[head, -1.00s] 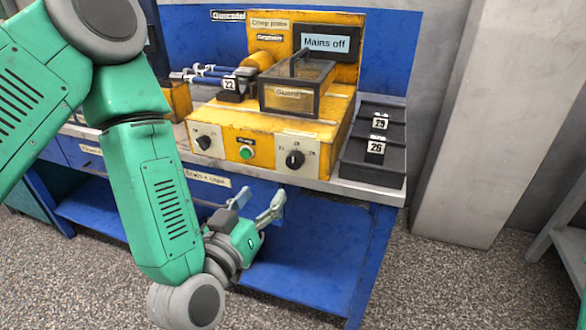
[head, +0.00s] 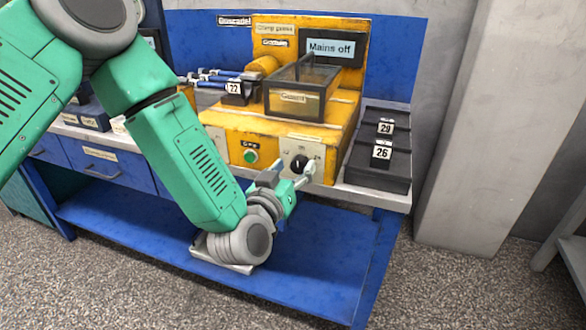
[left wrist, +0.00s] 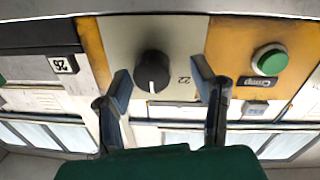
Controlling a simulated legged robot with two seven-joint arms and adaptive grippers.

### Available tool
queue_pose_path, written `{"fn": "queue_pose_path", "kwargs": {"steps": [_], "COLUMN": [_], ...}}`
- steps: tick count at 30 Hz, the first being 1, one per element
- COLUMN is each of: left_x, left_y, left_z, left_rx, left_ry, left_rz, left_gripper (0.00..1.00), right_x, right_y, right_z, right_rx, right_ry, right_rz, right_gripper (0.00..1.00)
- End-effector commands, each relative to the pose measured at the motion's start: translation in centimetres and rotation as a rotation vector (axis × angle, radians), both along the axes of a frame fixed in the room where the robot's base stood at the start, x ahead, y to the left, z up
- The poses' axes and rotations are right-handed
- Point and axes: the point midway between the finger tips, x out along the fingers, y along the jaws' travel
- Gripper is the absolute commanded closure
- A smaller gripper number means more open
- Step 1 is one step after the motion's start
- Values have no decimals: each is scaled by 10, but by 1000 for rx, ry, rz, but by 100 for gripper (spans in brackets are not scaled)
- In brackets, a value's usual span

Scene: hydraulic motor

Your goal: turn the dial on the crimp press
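The yellow crimp press (head: 235,120) stands on the bench, with its screen reading "Mains off". Its black dial (head: 299,163) sits on a pale plate at the right of the front face; it also shows in the left wrist view (left wrist: 152,71), with a white pointer mark and a "22" beside it. My left gripper (head: 287,172) is open and empty in front of the dial, its fingers pointing at the panel. In the left wrist view the dial appears between the two fingertips (left wrist: 160,78), with a gap on each side. Contact is not visible. My right gripper is out of view.
A green button (head: 251,156) is left of the dial. A clear guard box (head: 296,98) sits on the press. A black rack (head: 378,172) with blocks marked 29 and 26 stands to the right. A grey pillar (head: 470,130) rises beyond the bench.

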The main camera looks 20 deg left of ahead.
Motion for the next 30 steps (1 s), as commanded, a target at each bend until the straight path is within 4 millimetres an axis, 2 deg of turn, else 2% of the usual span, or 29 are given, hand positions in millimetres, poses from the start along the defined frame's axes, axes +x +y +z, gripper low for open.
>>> {"fn": "queue_pose_path", "kwargs": {"steps": [1,4,17,30], "left_x": [0,0,0,0], "left_y": [-1,-2,0,2], "left_z": [0,0,0,-2], "left_rx": [1,1,-58,-397], "left_ry": [0,0,1,13], "left_rz": [-1,-1,-3,1], "left_gripper": [62,98,97,97], "right_x": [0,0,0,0], "right_y": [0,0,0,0], "right_z": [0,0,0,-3], "right_rx": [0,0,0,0], "right_ry": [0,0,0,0], "right_rz": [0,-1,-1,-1], "right_gripper": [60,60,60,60]}}
